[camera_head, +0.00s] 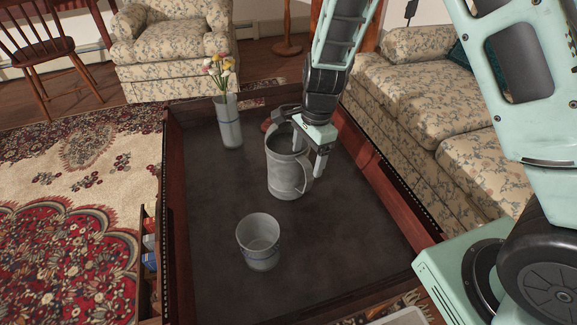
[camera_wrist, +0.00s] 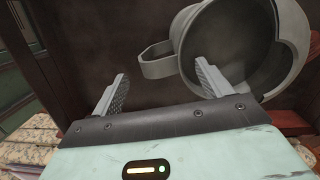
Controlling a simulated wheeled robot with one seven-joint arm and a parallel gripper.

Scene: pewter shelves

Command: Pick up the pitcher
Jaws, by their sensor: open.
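The grey metal pitcher (camera_head: 284,178) stands upright on the dark tabletop, its handle towards the right. In the wrist view the pitcher (camera_wrist: 188,38) is at the upper right, with its open mouth showing. Its handle (camera_wrist: 155,69) sticks out to the left, between the two fingers in the picture. My gripper (camera_head: 308,163) is open and pointing down at the pitcher's handle side. In the wrist view the gripper (camera_wrist: 160,72) has its right finger overlapping the pitcher's mouth and its left finger beyond the handle. I cannot tell whether either finger touches it.
A grey cup (camera_head: 258,246) stands nearer on the table. A vase (camera_head: 229,122) with flowers stands behind and left of the pitcher. A reddish object, partly hidden, is behind the pitcher. The table (camera_head: 205,230) has a raised wooden rim. A floral sofa (camera_head: 415,105) stands along its right.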

